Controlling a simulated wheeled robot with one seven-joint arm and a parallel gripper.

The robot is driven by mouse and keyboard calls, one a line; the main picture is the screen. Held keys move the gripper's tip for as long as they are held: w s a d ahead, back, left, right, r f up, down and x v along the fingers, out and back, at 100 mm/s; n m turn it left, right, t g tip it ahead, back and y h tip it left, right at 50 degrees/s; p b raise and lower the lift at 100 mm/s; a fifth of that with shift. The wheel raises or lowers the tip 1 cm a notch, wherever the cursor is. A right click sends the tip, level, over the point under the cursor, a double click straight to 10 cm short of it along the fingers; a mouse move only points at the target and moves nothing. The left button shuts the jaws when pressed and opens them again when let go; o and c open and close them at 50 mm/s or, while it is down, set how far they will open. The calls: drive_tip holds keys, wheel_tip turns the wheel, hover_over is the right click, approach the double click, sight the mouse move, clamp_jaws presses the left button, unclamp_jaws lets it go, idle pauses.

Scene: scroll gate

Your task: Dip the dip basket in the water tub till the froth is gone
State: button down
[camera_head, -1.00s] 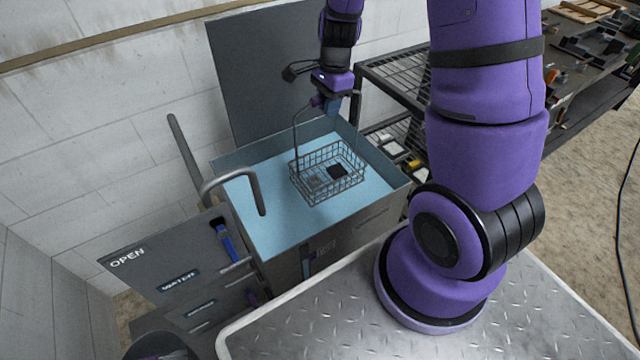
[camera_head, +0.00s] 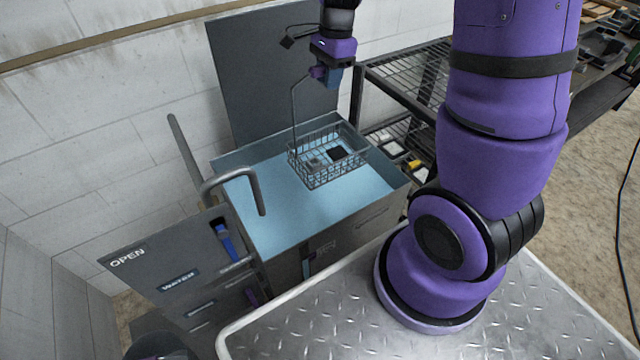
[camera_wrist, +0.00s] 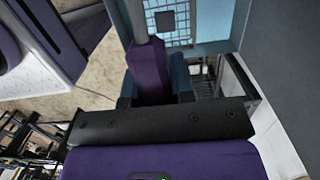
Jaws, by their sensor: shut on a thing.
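The dip basket (camera_head: 345,172) is a dark wire basket with a tall thin handle rod. It holds a dark block and a greyish piece. It hangs level over the back part of the water tub (camera_head: 270,243), which is full of blue water. My gripper (camera_head: 325,84) is shut on the top of the basket's handle, above the tub's back edge. I cannot tell whether the basket's bottom touches the water. No white froth shows clearly on the things in it. In the wrist view the basket (camera_wrist: 172,22) shows beyond my gripper's fingers (camera_wrist: 152,85).
A raised dark lid (camera_head: 262,70) stands behind the tub. A grey bent pipe (camera_head: 240,178) arches over its left side, next to a panel marked OPEN and WATER (camera_head: 170,265). A black wire-shelf rack (camera_head: 415,85) stands close on the right.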

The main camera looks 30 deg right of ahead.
drive_tip(key=shift+r, duration=2.2)
